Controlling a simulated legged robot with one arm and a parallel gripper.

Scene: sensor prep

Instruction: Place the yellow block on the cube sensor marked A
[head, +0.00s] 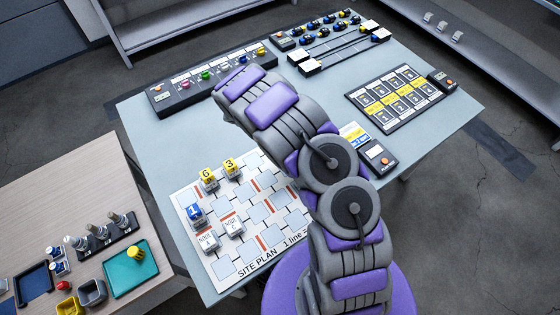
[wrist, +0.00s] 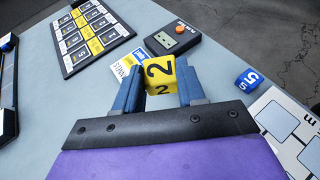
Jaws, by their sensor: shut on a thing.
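My gripper (wrist: 160,88) is shut on a yellow block (wrist: 160,72) marked 2, held between its two blue-grey fingers in the wrist view. In the head view my arm hides both gripper and block. Two grey cube sensors with bare white tops stand on the site plan board (head: 222,268): one at the left (head: 208,241) and one to its right (head: 232,227). Their tops carry small lettering; I cannot surely read which is A. The held block is away from both of them, near the orange-button device (wrist: 180,38).
Yellow blocks 6 (head: 206,173) and 3 (head: 230,165) and blue block 1 (head: 193,211) sit on grey cubes on the board. A blue block 5 (wrist: 249,79) is right of my gripper. A numbered panel (head: 395,98) and switch strip (head: 205,84) lie on the table.

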